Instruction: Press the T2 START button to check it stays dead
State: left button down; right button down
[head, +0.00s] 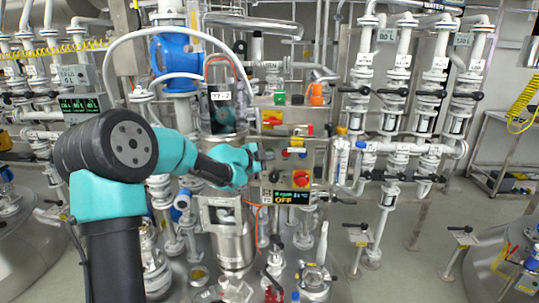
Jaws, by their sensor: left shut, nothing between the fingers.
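The control box (313,160) stands in the middle of the head view, with a small display (292,197) that reads "OFF". I cannot make out a START button; the left gripper covers part of the box's left side. My left gripper (256,160) is shut and empty, its tip at the left side of the box face. I cannot tell whether it touches. My right gripper is not in view.
A steel vessel (234,245) stands just left of the box, below a label (220,96). A blue-fitted pipe (177,60) rises behind my left arm. White pipes with valves (400,90) fill the right side. The floor (420,275) at lower right is partly clear.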

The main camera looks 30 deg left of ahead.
pick_arm(q)
jog(key=shift+w+a, duration=0.35)
jog(key=shift+w, duration=0.4)
dwell(1.4)
jog(key=shift+s+d, duration=0.1)
jog(key=shift+s, duration=0.05)
jog(key=shift+s+d, duration=0.25)
jog(key=shift+s, duration=0.35)
dwell(0.4)
jog(key=s, duration=0.1)
jog(key=s+d, duration=0.1)
jog(key=s, duration=0.1)
jog(key=s+d, duration=0.1)
jog(key=shift+s, duration=0.25)
dwell(0.7)
